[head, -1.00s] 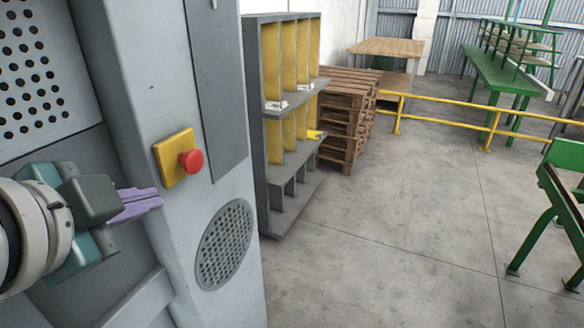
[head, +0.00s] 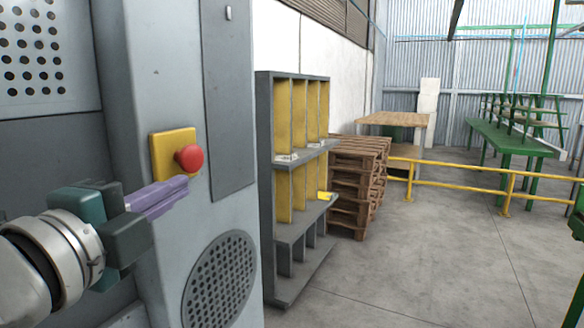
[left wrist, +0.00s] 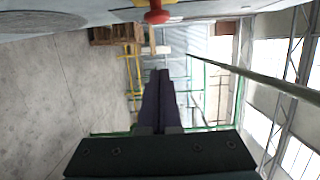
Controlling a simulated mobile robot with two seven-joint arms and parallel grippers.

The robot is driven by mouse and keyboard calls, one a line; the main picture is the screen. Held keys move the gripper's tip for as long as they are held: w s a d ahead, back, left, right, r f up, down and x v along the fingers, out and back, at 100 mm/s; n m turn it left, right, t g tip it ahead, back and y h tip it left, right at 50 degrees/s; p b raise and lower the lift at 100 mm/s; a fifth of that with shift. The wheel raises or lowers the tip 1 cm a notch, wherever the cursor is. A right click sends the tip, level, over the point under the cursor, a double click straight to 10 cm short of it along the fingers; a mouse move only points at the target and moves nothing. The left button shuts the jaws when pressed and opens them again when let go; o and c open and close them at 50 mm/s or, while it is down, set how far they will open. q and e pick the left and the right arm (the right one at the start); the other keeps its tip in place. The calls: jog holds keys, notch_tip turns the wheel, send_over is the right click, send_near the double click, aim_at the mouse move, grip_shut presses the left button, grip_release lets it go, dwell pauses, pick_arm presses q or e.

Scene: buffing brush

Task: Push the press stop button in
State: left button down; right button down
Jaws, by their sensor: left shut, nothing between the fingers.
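The press stop button is a red mushroom knob (head: 189,158) on a yellow square plate (head: 166,156), fixed to the grey machine's front panel. The red knob also shows at the top of the left wrist view (left wrist: 157,15). My left gripper (head: 184,184) has purple fingers that are shut and empty. In the head view its tips appear just below the knob. In the left wrist view its fingers (left wrist: 162,75) point past the knob with a visible gap. My right gripper is not in view.
The grey machine cabinet (head: 222,75) has a round vent (head: 219,282) below the button. A grey shelf with yellow panels (head: 290,150) stands to the right, with stacked pallets (head: 357,185) behind it. A yellow rail (head: 460,182) crosses the back. The concrete floor (head: 440,255) is largely clear.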

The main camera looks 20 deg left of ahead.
aim_at(193, 165)
pick_arm(q)
jog(key=w+a, duration=0.1)
jog(key=w, duration=0.2)
jog(key=w+a+p, duration=0.1)
jog(key=w+a, duration=0.1)
jog(key=w, duration=0.1)
jog(key=w+a+p, duration=0.1)
jog(key=w, duration=0.3)
jog(key=shift+a, duration=0.35)
jog(key=shift+w+a, duration=0.1)
jog(key=shift+a, duration=0.4)
